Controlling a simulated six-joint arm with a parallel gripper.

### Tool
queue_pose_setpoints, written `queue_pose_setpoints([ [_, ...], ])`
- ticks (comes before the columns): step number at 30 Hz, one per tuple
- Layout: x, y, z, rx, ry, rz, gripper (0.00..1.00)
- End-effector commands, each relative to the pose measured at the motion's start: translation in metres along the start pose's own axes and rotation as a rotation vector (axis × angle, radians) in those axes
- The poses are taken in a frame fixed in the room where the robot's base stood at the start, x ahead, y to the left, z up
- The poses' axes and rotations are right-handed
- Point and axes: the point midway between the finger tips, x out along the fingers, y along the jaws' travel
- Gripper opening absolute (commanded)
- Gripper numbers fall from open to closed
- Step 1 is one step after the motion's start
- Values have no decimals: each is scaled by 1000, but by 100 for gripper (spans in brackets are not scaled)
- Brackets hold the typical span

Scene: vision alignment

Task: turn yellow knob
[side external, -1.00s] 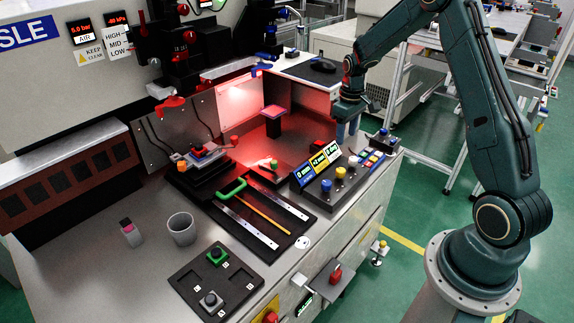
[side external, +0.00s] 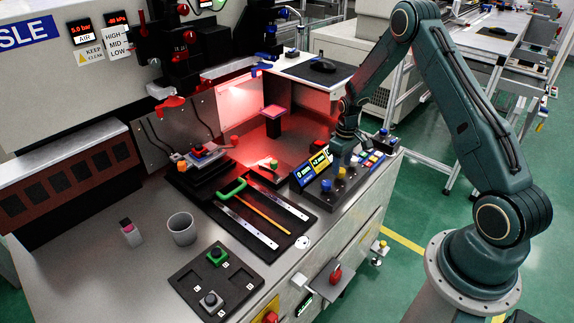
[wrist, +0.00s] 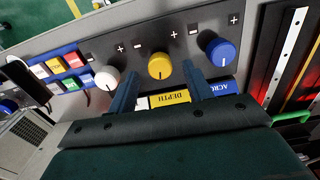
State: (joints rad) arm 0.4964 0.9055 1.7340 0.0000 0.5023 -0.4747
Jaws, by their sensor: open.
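The yellow knob (wrist: 160,66) is the middle one of three on a dark control panel, with a dark pointer line on its face. It also shows in the side view (side external: 340,172), just below my gripper (side external: 341,155). In the wrist view, the open fingers of my gripper (wrist: 159,72) point toward the yellow knob, one to each side, with gaps between. I cannot tell whether the tips reach down to its height. A yellow label reading DEPTH (wrist: 170,97) lies between the fingers.
A blue knob (wrist: 216,48) and a white knob (wrist: 107,78) flank the yellow one closely. Several coloured buttons (wrist: 68,62) sit beyond the white knob. Display screens (side external: 310,169) stand behind the knobs. A black tray with rails (side external: 262,216) lies left of the panel.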

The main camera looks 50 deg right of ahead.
Motion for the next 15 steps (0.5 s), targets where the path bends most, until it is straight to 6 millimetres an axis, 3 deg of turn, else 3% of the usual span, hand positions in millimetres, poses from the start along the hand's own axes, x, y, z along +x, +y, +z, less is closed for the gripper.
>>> queue_pose_setpoints([
  [6,18,0,0,0,-1,0,50],
  [15,22,0,0,0,1,0,50],
])
